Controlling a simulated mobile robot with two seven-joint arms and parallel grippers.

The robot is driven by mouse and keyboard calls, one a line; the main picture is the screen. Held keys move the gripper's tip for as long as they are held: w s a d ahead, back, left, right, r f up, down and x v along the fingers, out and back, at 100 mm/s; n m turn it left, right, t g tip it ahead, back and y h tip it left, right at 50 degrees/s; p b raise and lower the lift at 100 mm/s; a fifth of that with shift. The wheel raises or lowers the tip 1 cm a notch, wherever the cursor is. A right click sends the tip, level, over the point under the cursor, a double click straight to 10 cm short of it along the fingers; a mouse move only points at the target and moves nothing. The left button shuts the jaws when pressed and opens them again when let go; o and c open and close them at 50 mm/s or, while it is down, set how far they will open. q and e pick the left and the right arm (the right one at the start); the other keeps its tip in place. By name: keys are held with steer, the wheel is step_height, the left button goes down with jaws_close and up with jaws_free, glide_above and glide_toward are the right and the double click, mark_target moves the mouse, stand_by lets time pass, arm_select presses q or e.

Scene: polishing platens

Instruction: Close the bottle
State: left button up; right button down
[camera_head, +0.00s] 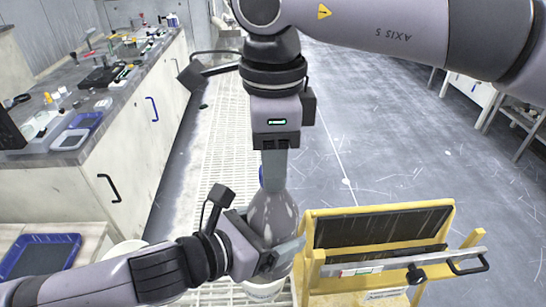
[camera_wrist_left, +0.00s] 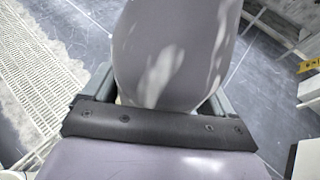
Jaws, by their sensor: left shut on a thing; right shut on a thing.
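A grey, smooth bottle (camera_head: 272,215) stands upright near the middle of the head view. Its body fills the top middle of the left wrist view (camera_wrist_left: 175,55). My left gripper (camera_head: 268,243) comes in from the left and is shut around the bottle's lower body, a finger on each side. My right gripper (camera_head: 274,178) points straight down over the bottle's top and is shut. A small blue edge, which looks like the cap (camera_head: 261,175), peeks out left of its fingers. The fingers hide the bottle's mouth, so I cannot tell how the cap sits on it.
A yellow stand (camera_head: 310,275) with a dark panel is close to the right of the bottle. A white round container (camera_head: 262,291) shows below the left gripper. A cluttered workbench (camera_head: 140,110) runs along the left, with a blue tray (camera_head: 40,258) in front. Open floor lies behind.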

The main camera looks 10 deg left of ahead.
steer(key=c, duration=0.7)
jaws_free()
steer(key=shift+o, duration=0.2)
steer(key=shift+r, duration=0.15)
step_height(320, 180, up, 12)
